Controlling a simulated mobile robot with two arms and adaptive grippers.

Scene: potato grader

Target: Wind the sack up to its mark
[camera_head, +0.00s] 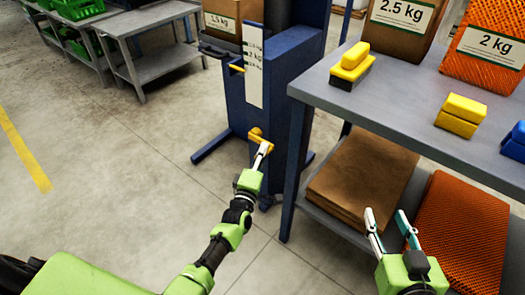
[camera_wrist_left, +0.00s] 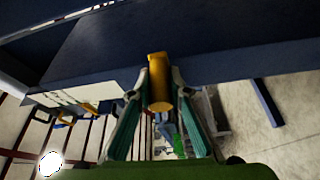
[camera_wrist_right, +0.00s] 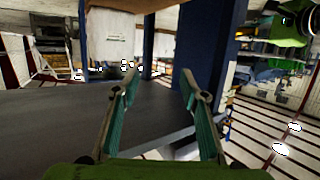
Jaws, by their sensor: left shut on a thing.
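A brown sack (camera_head: 222,22) marked 1.5 kg stands at the blue stand (camera_head: 282,80). The stand's front carries a white scale strip (camera_head: 254,70) with weight marks, one reading 2 kg, and a yellow pointer (camera_head: 237,68) at its left edge. A yellow crank handle (camera_head: 257,134) sticks out low on the stand. My left gripper (camera_head: 264,148) is shut on this handle, which also shows between its fingers in the left wrist view (camera_wrist_left: 159,82). My right gripper (camera_head: 389,226) is open and empty beside the grey table's lower shelf.
The grey table (camera_head: 420,115) at the right holds a 2.5 kg brown sack (camera_head: 398,22), a 2 kg orange net sack (camera_head: 488,45) and yellow and blue blocks. Folded brown sacks (camera_head: 362,175) and orange nets (camera_head: 462,230) lie below. A grey cart (camera_head: 150,68) stands back left. The floor at left is clear.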

